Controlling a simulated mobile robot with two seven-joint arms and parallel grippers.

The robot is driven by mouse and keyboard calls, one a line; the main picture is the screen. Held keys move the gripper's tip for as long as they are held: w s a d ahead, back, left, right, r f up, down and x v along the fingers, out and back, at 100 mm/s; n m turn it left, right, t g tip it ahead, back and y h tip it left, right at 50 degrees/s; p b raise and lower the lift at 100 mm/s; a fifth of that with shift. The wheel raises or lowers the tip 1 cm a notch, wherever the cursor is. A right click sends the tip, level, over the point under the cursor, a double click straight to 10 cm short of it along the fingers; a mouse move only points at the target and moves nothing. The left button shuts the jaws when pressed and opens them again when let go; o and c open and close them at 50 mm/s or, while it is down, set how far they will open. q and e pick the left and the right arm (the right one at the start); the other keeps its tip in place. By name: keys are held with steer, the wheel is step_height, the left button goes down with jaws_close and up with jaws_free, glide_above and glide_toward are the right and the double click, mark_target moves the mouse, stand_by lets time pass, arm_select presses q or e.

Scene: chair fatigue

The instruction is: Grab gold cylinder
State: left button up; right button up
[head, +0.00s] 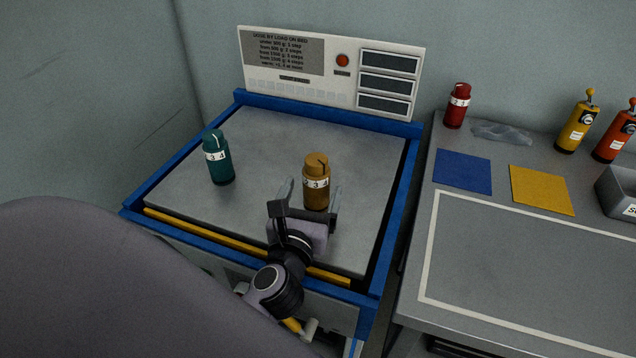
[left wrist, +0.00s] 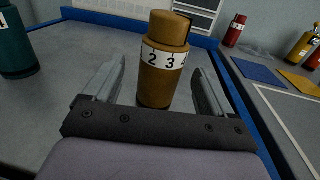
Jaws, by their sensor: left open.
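The gold cylinder (head: 316,184) stands upright on the grey plate of the blue-framed bed (head: 275,150). It has a white band with numbers. My left gripper (head: 312,196) is open right in front of it, with one finger on each side. In the left wrist view the gold cylinder (left wrist: 160,70) stands between and slightly beyond the open fingers of my left gripper (left wrist: 160,88), with a gap on each side. My right gripper is not in view.
A teal cylinder (head: 218,158) stands to the left on the same plate. Behind is a panel with a red button (head: 343,60). The right table holds a red cylinder (head: 457,106), blue (head: 462,171) and yellow (head: 541,190) squares, yellow (head: 577,127) and orange (head: 615,135) bottles, and a grey bin (head: 618,190).

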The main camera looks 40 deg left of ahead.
arm_select(q)
steer(key=x, duration=0.4)
steer(key=shift+w+r+p, duration=0.1)
steer(key=shift+r+p, duration=0.15)
steer(key=shift+p, duration=0.05)
steer(key=shift+w+a, duration=0.2)
steer(key=shift+w, duration=0.4)
steer(key=shift+c, duration=0.4)
steer(key=c, duration=1.2)
steer(key=shift+c, duration=0.2)
steer(key=shift+r, duration=0.1)
